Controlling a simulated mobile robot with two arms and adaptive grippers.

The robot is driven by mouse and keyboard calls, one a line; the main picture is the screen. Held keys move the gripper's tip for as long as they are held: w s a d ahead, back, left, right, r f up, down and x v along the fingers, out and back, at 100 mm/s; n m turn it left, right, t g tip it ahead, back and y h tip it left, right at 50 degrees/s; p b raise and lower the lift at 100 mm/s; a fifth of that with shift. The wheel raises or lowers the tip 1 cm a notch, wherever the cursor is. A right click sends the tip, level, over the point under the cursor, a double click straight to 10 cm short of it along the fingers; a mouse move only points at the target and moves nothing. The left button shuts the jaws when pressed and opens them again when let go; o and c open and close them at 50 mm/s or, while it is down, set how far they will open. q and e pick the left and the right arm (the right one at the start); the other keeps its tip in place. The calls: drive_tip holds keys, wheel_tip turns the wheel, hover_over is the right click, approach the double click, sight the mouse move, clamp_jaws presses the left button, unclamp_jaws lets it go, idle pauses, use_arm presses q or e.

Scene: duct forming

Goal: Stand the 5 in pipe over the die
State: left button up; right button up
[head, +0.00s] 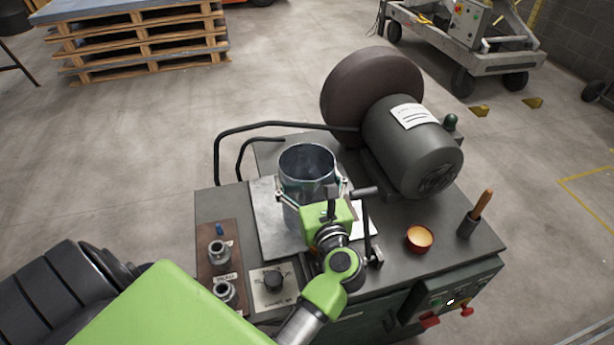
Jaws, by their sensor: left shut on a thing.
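The 5 in pipe (303,182) is a shiny grey metal cylinder standing upright, its open top facing up, above the pale metal plate on the machine top. My left gripper (311,190), with a green body, reaches it from the near side. Its fingers are shut on the pipe, one on each side of the wall. The gripper hides part of the pipe's near side and lower end. I cannot see the die, and I cannot tell whether the pipe's lower end touches the plate. My right gripper is not in view.
A large dark wheel and motor (412,140) stand behind and right of the pipe. A small orange bowl (420,238) and a wooden-handled tool in a cup (468,226) are at right. Metal fittings sit on a brown board (232,252) at left. A black bent rail runs behind.

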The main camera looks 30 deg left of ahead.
use_arm(q)
drive_tip(key=shift+f+b, duration=0.3)
drive_tip(key=shift+b, duration=0.1)
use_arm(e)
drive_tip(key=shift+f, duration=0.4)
use_arm(q)
drive_tip(key=o, duration=1.8)
drive_tip(key=shift+c, duration=0.2)
drive_tip(key=shift+f, duration=0.1)
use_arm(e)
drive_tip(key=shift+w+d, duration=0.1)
